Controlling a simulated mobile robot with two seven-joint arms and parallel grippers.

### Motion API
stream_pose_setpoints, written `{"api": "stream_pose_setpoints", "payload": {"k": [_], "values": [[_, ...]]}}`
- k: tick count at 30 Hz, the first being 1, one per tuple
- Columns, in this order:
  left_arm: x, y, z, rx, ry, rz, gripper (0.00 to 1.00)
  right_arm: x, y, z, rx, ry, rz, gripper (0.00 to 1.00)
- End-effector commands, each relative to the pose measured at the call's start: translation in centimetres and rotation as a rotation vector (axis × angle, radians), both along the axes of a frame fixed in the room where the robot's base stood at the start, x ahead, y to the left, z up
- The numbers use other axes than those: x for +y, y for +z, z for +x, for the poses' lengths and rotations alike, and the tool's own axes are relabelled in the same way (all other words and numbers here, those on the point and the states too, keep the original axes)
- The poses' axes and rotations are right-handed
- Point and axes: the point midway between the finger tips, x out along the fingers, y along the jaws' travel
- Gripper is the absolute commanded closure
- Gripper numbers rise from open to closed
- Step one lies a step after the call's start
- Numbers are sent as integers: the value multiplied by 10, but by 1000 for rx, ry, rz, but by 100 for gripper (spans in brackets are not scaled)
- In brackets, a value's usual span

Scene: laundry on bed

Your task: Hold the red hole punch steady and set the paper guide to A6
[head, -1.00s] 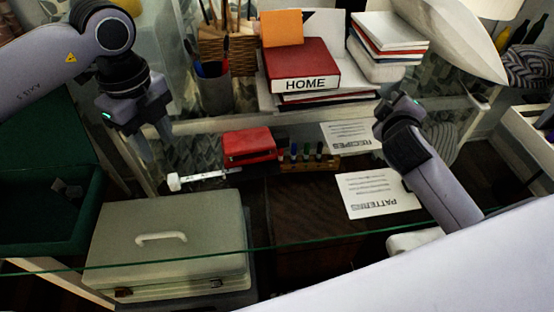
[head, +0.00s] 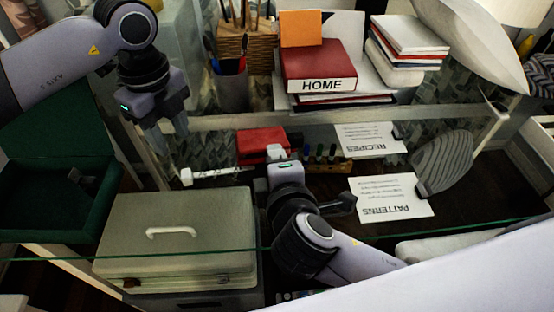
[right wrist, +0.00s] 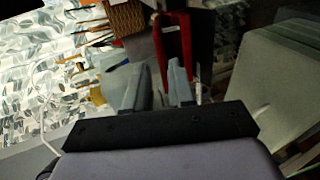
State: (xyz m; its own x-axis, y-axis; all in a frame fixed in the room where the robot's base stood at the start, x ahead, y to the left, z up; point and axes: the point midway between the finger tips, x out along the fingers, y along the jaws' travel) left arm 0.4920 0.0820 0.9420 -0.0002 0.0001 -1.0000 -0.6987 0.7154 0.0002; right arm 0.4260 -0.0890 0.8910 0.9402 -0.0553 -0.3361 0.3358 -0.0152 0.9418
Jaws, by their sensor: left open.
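The red hole punch (head: 258,140) sits on the shelf below the glass top in the head view, partly hidden by my right gripper (head: 277,154). Its white paper guide (head: 225,172) sticks out to the left; its setting is too small to read. In the right wrist view, the red punch (right wrist: 172,45) is ahead of my right gripper's fingers (right wrist: 157,82), which are apart with nothing seen between them. Whether they touch the punch, I cannot tell. My left gripper (head: 163,150) is open and points down, left of the punch and above the guide's end.
A grey case (head: 180,240) stands in front of the guide. A row of markers (head: 325,155) stands right of the punch, beside the RECIPES sheet (head: 365,139) and PATTERNS sheet (head: 390,198). A glass edge crosses the front. A green box (head: 50,200) is at left.

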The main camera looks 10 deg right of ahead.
Motion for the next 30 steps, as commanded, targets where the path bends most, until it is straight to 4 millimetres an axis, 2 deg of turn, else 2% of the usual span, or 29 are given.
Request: {"api": "stream_pose_setpoints", "payload": {"k": [15,27,30], "values": [[0,0,0,0,0,0,57,-4,-22,59,7,-6,3,77],[0,0,0,0,0,0,57,-5,-25,66,7,-6,6,77],[0,0,0,0,0,0,57,-5,-25,66,7,-6,5,100]]}}
